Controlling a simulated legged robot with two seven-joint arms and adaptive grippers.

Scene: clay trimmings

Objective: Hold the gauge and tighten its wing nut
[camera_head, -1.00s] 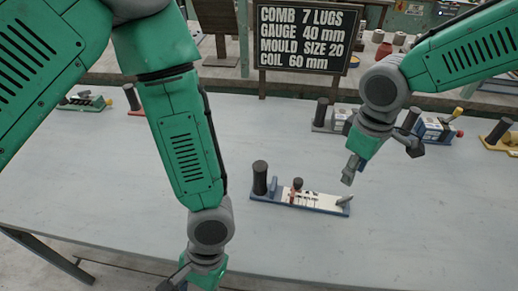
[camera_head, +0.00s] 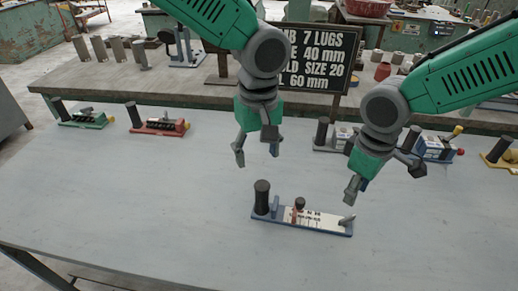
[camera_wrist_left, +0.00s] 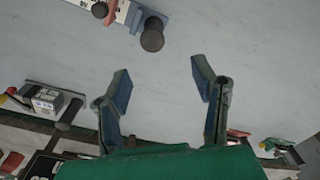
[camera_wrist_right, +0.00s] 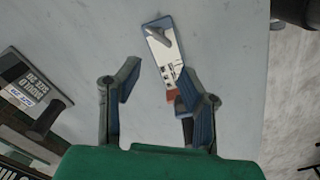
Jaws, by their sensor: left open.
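The gauge (camera_head: 318,219) lies on the table, a blue base with a white marked scale. A black upright handle (camera_head: 262,197) stands at its left end, a red slider with a dark knob (camera_head: 299,204) near its middle, and a grey lever-like piece (camera_head: 347,222) at its right end. I cannot tell which part is the wing nut. My left gripper (camera_head: 257,154) is open and empty, above and behind the handle; the handle shows in the left wrist view (camera_wrist_left: 152,36). My right gripper (camera_head: 383,180) is open, above the gauge's right end. Its finger partly hides the gauge in the right wrist view (camera_wrist_right: 160,48).
A green-based device (camera_head: 84,119) and a red-based device (camera_head: 158,127) stand at the table's back left. More devices stand at the back right, including a yellow one (camera_head: 498,154). A black sign (camera_head: 325,58) stands behind. The table around the gauge is clear.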

